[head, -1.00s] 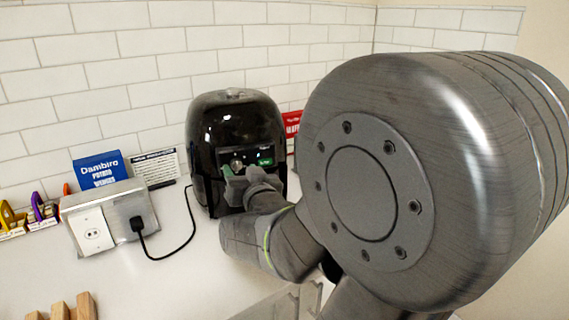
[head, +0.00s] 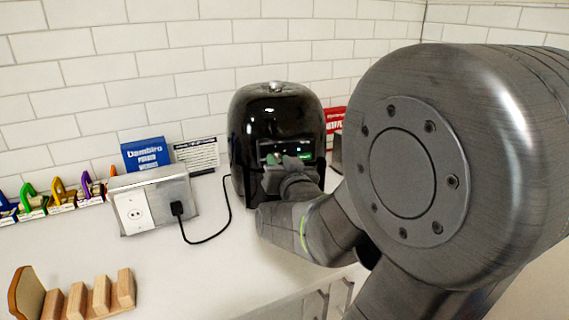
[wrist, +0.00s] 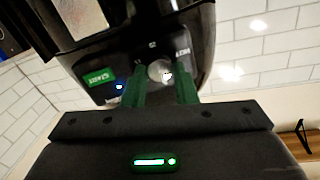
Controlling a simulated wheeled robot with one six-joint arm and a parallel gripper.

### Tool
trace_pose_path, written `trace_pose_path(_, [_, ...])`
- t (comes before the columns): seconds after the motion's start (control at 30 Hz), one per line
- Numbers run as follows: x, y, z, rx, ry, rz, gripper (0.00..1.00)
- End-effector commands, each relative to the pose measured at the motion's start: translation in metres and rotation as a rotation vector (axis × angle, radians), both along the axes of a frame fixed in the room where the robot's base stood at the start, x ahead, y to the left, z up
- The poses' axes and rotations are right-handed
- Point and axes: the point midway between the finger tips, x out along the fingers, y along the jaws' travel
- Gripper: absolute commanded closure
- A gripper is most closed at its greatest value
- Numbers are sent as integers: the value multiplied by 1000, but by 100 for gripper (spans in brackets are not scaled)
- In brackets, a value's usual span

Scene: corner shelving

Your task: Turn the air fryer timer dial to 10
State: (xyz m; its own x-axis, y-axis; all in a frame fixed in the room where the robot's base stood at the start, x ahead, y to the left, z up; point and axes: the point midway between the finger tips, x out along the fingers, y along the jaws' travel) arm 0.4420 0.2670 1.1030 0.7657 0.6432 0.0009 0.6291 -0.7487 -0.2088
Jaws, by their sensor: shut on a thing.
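The air fryer (head: 262,115) is a glossy black rounded appliance standing on the counter against the tiled wall. Its front panel shows in the wrist view, with a green START button (wrist: 99,77) and a round silver timer dial (wrist: 158,71). My gripper (wrist: 164,80) has green fingers on both sides of the dial and is shut on it. In the head view my gripper (head: 288,161) is at the fryer's front panel and hides the dial. The dial's setting is too small and blurred to read.
A socket box (head: 150,200) with a plugged-in black cord (head: 215,232) stands left of the fryer. A blue box (head: 146,154) and a red box (head: 335,120) stand near the wall. A wooden rack (head: 101,296) is at front left. The counter between is clear.

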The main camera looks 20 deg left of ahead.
Motion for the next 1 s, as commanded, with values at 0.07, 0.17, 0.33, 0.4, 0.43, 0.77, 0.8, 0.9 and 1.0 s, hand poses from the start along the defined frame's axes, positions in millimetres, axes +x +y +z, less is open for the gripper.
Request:
trace_pose_path(0.07, [0,0,-3,18,11,0,97])
trace_pose_path(0.17, [0,0,-4,52,36,0,97])
trace_pose_path(0.33, [0,0,-7,146,102,1,97])
trace_pose_path(0.4, [0,0,-7,195,137,1,97])
trace_pose_path(0.43, [0,0,-8,217,153,1,97])
trace_pose_path(0.77, [0,0,-7,469,340,1,97])
trace_pose_path(0.8, [0,0,-7,498,362,2,97])
trace_pose_path(0.9, [0,0,-7,569,415,1,97])
trace_pose_path(1.0, [0,0,-6,632,462,1,97])
